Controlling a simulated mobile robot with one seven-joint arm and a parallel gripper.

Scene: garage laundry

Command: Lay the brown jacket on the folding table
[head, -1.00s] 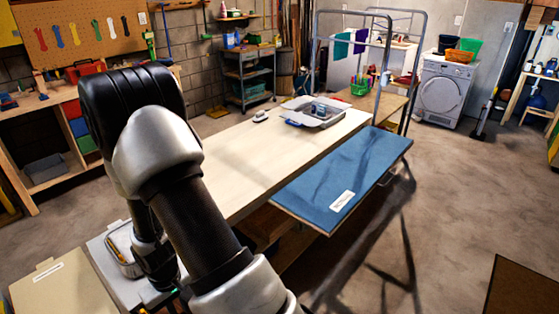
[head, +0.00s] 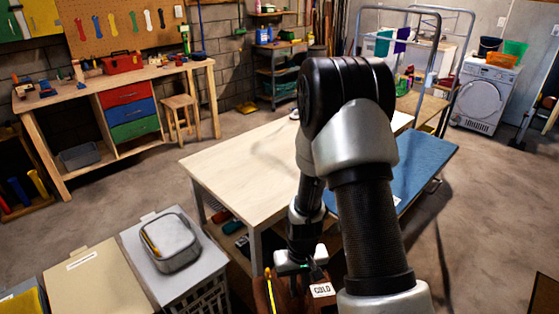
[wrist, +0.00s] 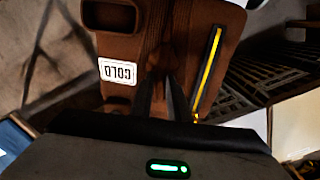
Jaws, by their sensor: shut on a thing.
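The brown jacket (wrist: 180,30) fills the upper middle of the wrist view, with a white lettered tag and a yellow-and-black strip. In the head view a small part of the jacket (head: 262,292) shows at the bottom edge, below my gripper (head: 300,268). My gripper is shut on the jacket; its dark fingers (wrist: 168,95) pinch the cloth in the wrist view. A low blue-topped table (head: 425,160), which looks like the folding table, stands right of a pale wooden table (head: 235,160). My arm hides part of both tables. The jacket hangs nearer than both.
A grey lidded bin (head: 190,275) with a grey pouch (head: 172,242) on it stands at front left, beside a beige bin (head: 92,282). A metal drying rack (head: 440,75) stands behind the blue top. Floor to the right (head: 480,220) is clear.

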